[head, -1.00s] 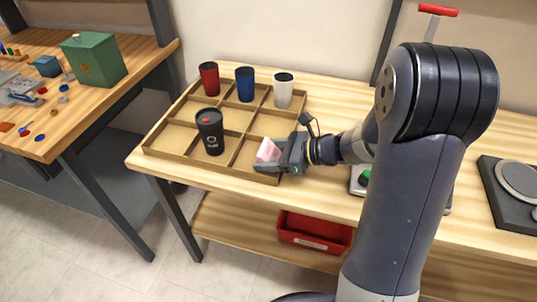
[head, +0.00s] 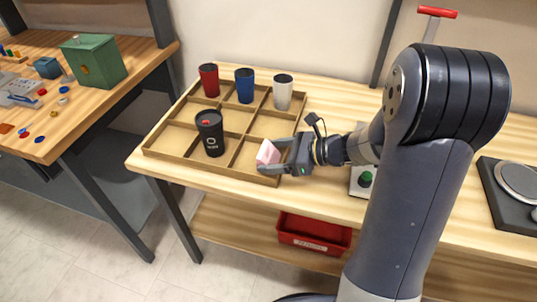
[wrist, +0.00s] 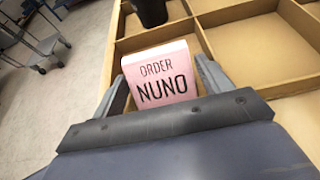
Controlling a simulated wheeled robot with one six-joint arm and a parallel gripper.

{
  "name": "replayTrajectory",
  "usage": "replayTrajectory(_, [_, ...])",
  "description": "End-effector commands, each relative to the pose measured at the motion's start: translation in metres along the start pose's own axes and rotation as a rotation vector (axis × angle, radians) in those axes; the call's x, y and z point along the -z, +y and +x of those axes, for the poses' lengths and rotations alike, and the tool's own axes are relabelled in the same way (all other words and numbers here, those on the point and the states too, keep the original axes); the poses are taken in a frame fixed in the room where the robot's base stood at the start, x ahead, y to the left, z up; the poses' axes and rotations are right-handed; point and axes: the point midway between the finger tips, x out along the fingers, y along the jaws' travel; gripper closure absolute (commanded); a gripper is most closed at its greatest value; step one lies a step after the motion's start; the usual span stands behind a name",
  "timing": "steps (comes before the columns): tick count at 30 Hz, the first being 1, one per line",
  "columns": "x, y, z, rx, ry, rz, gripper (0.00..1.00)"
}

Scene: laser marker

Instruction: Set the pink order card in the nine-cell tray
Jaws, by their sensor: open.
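The pink order card (head: 267,153) stands in the front right cell of the nine-cell tray (head: 190,170). In the wrist view the card (wrist: 161,75) reads "ORDER NUNO" and leans back a little. My gripper (head: 277,156) is open at the tray's right front corner. In the wrist view its two fingers (wrist: 160,85) stand on either side of the card. I cannot tell whether a finger still touches it. The card's lower edge is hidden behind the gripper body.
A black tumbler (head: 210,134) stands in a middle cell of the tray. Red (head: 209,80), blue (head: 244,85) and white (head: 283,92) tumblers stand along the back row. A device with a green button (head: 365,179) sits right of the tray. A red bin (head: 313,232) is on the lower shelf.

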Motion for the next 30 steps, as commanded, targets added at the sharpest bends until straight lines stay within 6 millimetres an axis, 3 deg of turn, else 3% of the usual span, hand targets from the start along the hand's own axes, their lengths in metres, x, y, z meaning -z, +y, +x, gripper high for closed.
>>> replayTrajectory(9, [0.0,-0.001,-0.067,0.006,0.0,0.0,0.26])
replayTrajectory(15, [0.0,-0.001,-0.094,0.003,0.0,0.001,0.26])
replayTrajectory(30, [0.0,0.0,-0.104,0.0,0.0,0.001,0.26])
